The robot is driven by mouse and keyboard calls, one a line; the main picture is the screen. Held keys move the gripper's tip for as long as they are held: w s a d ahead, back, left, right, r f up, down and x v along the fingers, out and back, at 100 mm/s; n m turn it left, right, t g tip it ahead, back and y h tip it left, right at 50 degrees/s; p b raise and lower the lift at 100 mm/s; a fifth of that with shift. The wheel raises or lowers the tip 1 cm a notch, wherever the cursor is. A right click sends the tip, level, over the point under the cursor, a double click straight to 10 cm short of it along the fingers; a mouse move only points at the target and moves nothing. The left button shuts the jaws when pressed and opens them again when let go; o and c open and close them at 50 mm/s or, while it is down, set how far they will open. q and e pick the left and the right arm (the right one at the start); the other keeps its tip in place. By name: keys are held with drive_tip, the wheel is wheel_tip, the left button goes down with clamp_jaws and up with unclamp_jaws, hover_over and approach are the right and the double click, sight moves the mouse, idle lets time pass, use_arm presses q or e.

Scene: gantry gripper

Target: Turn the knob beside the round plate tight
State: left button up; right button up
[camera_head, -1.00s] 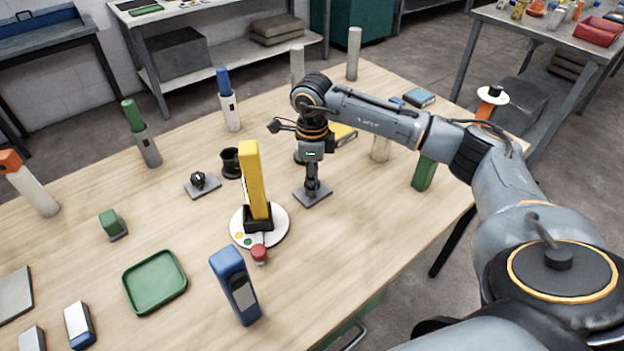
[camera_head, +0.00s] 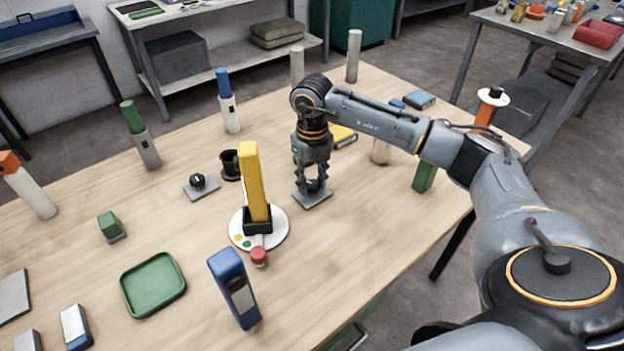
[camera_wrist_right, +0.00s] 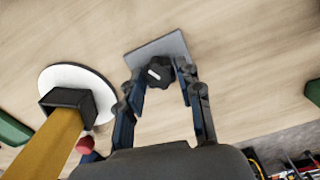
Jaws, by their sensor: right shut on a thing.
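The round white plate (camera_head: 276,238) lies on the table with a black socket (camera_head: 258,220) and an upright yellow block in it. My right gripper (camera_head: 314,186) points down at a grey square base plate (camera_head: 318,202) just right of the round plate. In the right wrist view the black lobed knob (camera_wrist_right: 159,73) sits on this base plate (camera_wrist_right: 176,46), between the fingertips of my right gripper (camera_wrist_right: 162,76), which is shut on it. In the head view the fingers mostly hide this knob. My left gripper is not in view.
A blue block (camera_head: 234,287) and a green tray (camera_head: 153,283) are in front.

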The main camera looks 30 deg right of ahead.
sight(312, 184)
drive_tip(key=m, duration=0.4)
drive_tip(key=shift+m, duration=0.4)
idle(0.4)
drive_tip(key=o, duration=1.1)
drive_tip(key=shift+o, duration=0.2)
drive_tip(key=shift+r, duration=0.2)
wheel_tip(312, 184, up, 12)
drive_tip(key=shift+f, duration=0.2)
